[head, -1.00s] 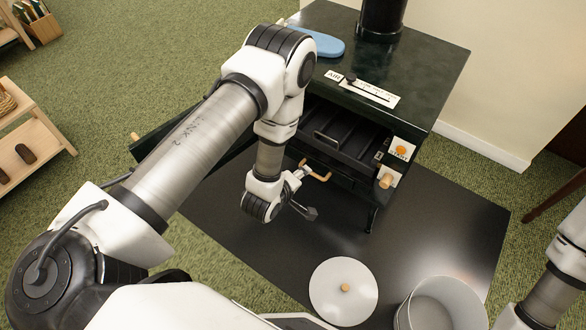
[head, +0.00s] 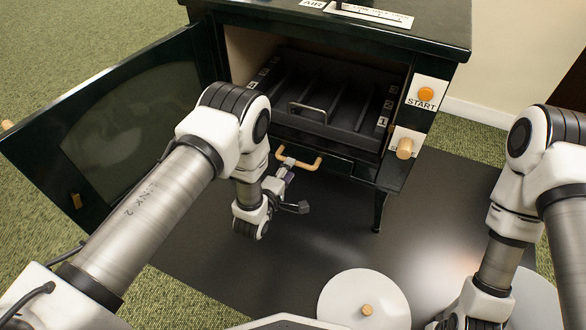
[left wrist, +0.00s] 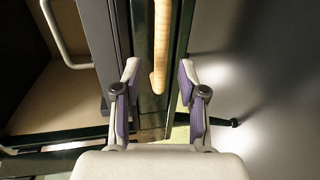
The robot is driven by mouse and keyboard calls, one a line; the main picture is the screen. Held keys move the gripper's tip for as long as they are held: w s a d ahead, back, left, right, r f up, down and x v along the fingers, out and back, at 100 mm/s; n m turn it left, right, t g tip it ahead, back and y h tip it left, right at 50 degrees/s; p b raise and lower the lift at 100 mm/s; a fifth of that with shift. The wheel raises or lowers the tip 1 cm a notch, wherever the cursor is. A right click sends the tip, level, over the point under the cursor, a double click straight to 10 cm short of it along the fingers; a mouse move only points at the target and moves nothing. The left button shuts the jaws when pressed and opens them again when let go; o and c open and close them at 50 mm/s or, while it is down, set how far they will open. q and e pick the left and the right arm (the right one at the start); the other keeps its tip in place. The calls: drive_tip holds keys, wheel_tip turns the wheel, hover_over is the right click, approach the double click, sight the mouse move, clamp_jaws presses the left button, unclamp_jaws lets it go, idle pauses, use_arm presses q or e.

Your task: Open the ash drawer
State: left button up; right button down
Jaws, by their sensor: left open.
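The ash drawer (head: 335,168) is the dark front low on the black stove, under the firebox opening. It looks shut. Its wooden bar handle (head: 300,163) sticks out in front; the handle also shows in the left wrist view (left wrist: 161,45). My left gripper (head: 287,170) is at the handle's left part, and its arm comes down in front of the stove. In the left wrist view its open fingers (left wrist: 158,72) stand on either side of the handle, with gaps visible. Whether the handle lies at fingertip depth is unclear. My right gripper is out of view.
The stove door (head: 110,140) stands wide open on the left. A dark tray (head: 325,100) with a metal handle sits in the firebox. A wooden knob (head: 404,149) and START button are at right. A white lid (head: 362,300) lies on the dark floor plate (head: 400,235).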

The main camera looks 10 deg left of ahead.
use_arm(q)
drive_tip(key=b+x, duration=0.2)
drive_tip(key=x, duration=0.2)
drive_tip(key=shift+w+d+f, duration=0.1)
drive_tip(key=shift+w+f, duration=0.1)
drive_tip(key=shift+w, duration=0.15)
clamp_jaws()
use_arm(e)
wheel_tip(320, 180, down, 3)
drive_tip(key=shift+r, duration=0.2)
use_arm(q)
drive_tip(key=shift+s, duration=0.15)
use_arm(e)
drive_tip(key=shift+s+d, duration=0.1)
